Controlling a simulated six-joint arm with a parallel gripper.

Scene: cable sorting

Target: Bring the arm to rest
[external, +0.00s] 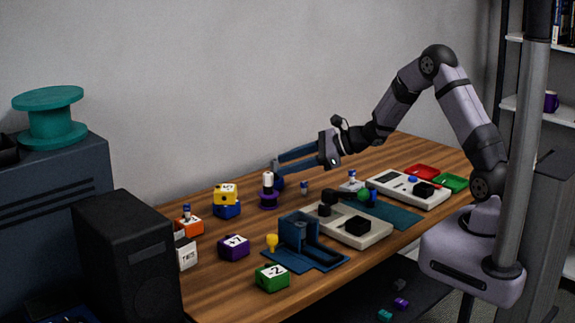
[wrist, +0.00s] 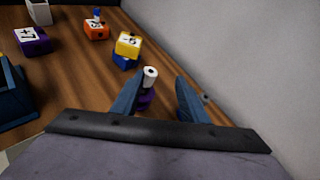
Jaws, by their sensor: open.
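My gripper (external: 277,167) is above the wooden table toward the wall side in the external view, its two blue fingers apart. In the wrist view my gripper (wrist: 157,85) is open, with nothing held between the fingers. I cannot tell the exact height gap.
A yellow cube (external: 226,194) sits on a blue one near an orange block (external: 189,226). A purple block (external: 233,246), a green block (external: 272,277), a blue fixture (external: 300,232) and grey devices (external: 350,226) occupy the table (external: 230,290). The wall (wrist: 255,60) is close on the right in the wrist view.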

